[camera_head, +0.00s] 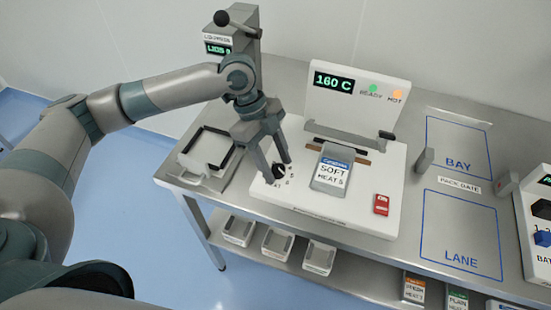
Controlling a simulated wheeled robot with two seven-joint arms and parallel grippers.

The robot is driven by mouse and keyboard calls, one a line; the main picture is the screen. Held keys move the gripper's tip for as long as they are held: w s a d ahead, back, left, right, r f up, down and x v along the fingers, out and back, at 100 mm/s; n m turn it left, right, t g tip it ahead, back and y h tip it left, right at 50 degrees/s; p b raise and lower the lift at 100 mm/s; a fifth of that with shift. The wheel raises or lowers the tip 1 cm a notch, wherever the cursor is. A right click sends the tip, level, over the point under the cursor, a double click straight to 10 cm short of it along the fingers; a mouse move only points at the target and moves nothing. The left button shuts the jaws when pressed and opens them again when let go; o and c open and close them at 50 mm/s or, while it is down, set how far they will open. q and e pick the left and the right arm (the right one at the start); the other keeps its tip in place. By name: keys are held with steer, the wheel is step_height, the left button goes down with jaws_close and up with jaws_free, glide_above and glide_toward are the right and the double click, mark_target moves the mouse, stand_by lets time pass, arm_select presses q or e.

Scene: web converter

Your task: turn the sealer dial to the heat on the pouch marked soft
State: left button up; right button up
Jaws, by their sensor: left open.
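The sealer (295,203) is a white machine on the steel table, with a display (333,82) reading 160 C and lamps labelled READY and HOT. A black dial (278,171) sits on the left of its base, with small marks around it. My left gripper (276,172) is open, pointing down at the dial, its fingers on either side of it; I cannot tell whether they touch it. The pouch (332,174) lies at the middle of the sealer and reads SOFT, HEAT 5. My right gripper is not in view.
A red switch (381,204) is on the sealer's right front. A device with a black-knobbed lever (222,18) stands behind my left arm. A tray with a black frame (205,152) is at left. Outlined BAY (458,145) and LANE (459,230) areas at right are clear. White bins (277,243) sit below.

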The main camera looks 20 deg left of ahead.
arm_select(q)
steer(key=c, duration=1.1)
steer(key=shift+o, duration=0.2)
steer(key=shift+s+r+n+p, duration=0.15)
steer(key=shift+n+p, duration=0.35)
steer(key=shift+p, duration=0.35)
steer(key=n+t+p, duration=0.2)
steer(key=n+p, duration=0.3)
steer(key=p, duration=0.1)
steer(key=shift+s+r, duration=0.1)
steer(key=shift+n+t+p, duration=0.5)
steer(key=shift+n+p, duration=0.5)
steer(key=shift+p, duration=0.05)
steer(key=shift+f, duration=0.2)
